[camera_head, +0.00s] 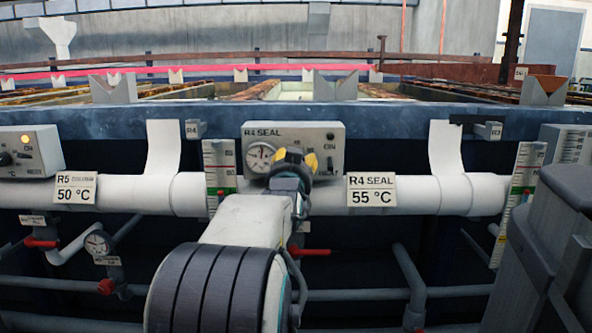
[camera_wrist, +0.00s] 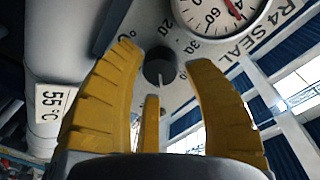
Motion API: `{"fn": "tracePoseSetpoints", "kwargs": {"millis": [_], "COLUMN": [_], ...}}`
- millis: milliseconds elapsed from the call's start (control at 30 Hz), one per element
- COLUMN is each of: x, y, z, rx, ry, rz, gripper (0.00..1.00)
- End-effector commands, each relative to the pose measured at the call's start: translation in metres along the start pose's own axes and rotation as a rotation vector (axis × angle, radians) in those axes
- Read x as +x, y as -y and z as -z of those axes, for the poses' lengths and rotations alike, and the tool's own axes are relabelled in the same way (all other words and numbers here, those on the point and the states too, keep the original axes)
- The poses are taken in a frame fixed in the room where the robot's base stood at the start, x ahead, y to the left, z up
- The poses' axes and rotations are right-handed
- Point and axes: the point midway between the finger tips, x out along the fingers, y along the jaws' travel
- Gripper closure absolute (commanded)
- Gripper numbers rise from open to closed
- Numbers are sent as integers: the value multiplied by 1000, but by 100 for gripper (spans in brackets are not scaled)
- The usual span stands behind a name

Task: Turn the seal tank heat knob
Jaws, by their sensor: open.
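The R4 SEAL control box (camera_head: 335,150) is a grey box on the tank front, above the "R4 SEAL 55 °C" label (camera_head: 371,190). A round dial gauge (camera_head: 258,157) sits on its left; it also shows in the wrist view (camera_wrist: 215,12). The dark round heat knob (camera_wrist: 158,64) has a white pointer mark and a numbered scale around it. My gripper (camera_head: 296,158) is at the box face and hides the knob in the head view. In the wrist view its yellow fingers (camera_wrist: 162,58) are open, spread to either side of the knob. I cannot tell whether they touch it.
The R5 control box (camera_head: 30,151) is at the far left. White pipes (camera_head: 405,193) run below the boxes, with level scales (camera_head: 218,165) beside them. Red-handled valves (camera_head: 312,252) and grey pipes lie lower.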

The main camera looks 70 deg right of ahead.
Motion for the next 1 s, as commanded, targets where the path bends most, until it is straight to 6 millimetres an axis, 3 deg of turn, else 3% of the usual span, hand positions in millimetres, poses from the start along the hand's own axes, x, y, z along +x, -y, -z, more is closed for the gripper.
{"fn": "tracePoseSetpoints", "kwargs": {"millis": [300,700,1000], "x": [20,22,21], "y": [0,0,0], "z": [0,0,0], "rx": [0,0,0], "ry": [1,1,1], "rz": [-1,-1,-1], "gripper": [54,53,80]}}
